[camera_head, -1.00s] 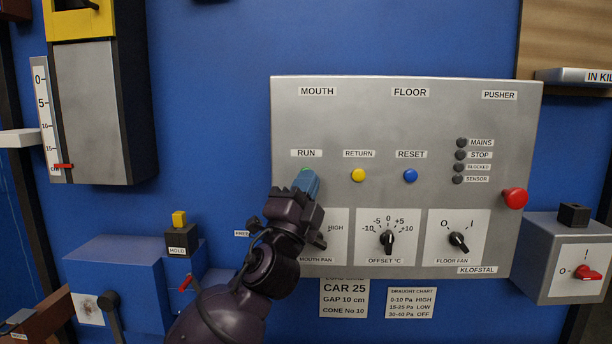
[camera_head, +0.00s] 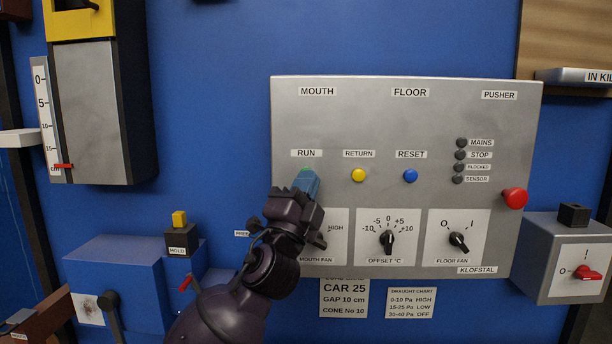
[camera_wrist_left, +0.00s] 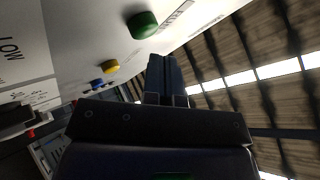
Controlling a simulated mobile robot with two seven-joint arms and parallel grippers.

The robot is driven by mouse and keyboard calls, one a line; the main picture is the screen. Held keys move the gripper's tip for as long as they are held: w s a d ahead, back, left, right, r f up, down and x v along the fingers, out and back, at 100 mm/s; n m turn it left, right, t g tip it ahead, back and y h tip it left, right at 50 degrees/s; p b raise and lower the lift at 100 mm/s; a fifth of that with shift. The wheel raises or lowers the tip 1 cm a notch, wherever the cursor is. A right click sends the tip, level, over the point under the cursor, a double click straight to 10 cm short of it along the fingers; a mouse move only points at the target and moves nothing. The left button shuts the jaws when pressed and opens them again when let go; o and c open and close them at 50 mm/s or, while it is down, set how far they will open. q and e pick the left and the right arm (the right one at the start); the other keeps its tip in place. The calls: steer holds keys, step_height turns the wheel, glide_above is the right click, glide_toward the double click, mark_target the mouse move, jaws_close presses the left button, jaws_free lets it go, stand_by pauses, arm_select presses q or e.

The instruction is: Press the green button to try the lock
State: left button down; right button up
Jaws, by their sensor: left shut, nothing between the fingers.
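The green button sits under the RUN label on the grey panel (camera_head: 440,120). In the head view only a sliver of green shows at the tip of my left gripper (camera_head: 306,182). In the left wrist view the green button (camera_wrist_left: 142,25) shows whole, close to the fingertips. My left gripper (camera_wrist_left: 165,75) is shut and empty, its blue-grey fingers together. In the wrist view a gap shows between the fingers and the button; whether they touch cannot be told from the head view. My right gripper is in neither view.
A yellow RETURN button (camera_head: 358,175) and a blue RESET button (camera_head: 410,176) are to the right. A red mushroom button (camera_head: 515,198) is at the panel's right edge. Knobs sit below, including the offset dial (camera_head: 388,240). A blue box with a HOLD block (camera_head: 181,240) stands at left.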

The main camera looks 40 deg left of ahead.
arm_select(q)
steer(key=shift+w, duration=0.1)
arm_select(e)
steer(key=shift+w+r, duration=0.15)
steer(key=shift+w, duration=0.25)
arm_select(q)
steer(key=shift+w+a, duration=0.2)
steer(key=shift+w, duration=0.1)
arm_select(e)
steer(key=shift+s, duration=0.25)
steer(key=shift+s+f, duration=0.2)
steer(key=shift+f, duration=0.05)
